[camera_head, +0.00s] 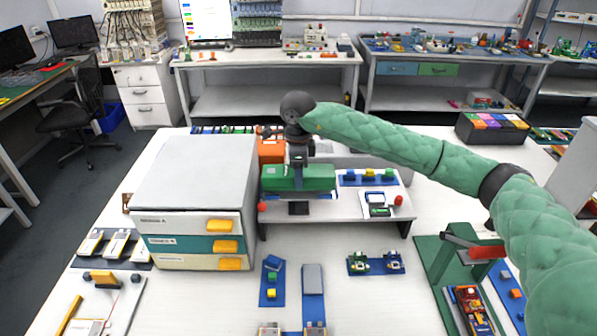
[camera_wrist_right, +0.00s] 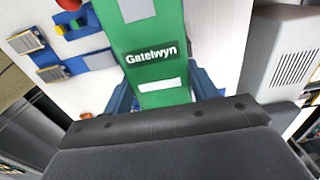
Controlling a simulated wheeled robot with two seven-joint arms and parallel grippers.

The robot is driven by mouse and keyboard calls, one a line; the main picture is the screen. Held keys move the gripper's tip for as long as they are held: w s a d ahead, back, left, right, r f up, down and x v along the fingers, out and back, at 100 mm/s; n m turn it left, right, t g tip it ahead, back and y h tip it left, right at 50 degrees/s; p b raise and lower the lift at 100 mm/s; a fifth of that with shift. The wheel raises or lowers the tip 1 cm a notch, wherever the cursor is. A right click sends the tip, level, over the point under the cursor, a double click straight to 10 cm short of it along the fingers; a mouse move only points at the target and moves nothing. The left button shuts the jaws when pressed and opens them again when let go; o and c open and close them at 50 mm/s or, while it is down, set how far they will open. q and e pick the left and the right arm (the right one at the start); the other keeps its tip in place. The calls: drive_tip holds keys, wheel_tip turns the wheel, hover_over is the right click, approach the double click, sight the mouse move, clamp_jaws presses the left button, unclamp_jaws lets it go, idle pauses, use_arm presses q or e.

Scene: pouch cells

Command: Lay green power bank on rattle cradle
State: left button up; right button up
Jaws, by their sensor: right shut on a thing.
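The green power bank (camera_head: 298,180) is a flat green block over the left part of a low white stand. My right gripper (camera_head: 298,160) is shut on it from above. In the right wrist view the power bank (camera_wrist_right: 152,52) shows a dark label reading "Gatelwyn" and a white strip. Blue parts (camera_wrist_right: 121,99) show on both sides of its near end. They may belong to the rattle cradle, which the power bank and gripper mostly hide. I cannot tell whether the power bank touches it. My left gripper is not in view.
The white stand (camera_head: 345,223) also bears a blue strip with coloured blocks (camera_head: 369,177), a small white device (camera_head: 379,205) and red balls. A drawer cabinet (camera_head: 190,175) stands close at left. A green press-like fixture (camera_head: 440,262) stands at front right.

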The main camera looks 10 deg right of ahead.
drive_tip(key=shift+f+b, duration=0.85)
drive_tip(key=shift+f, duration=0.2)
drive_tip(key=o, duration=1.3)
wheel_tip(320, 180, up, 6)
drive_tip(key=shift+r+b, duration=0.1)
drive_tip(key=shift+b, duration=1.15)
drive_tip(key=shift+r, duration=0.85)
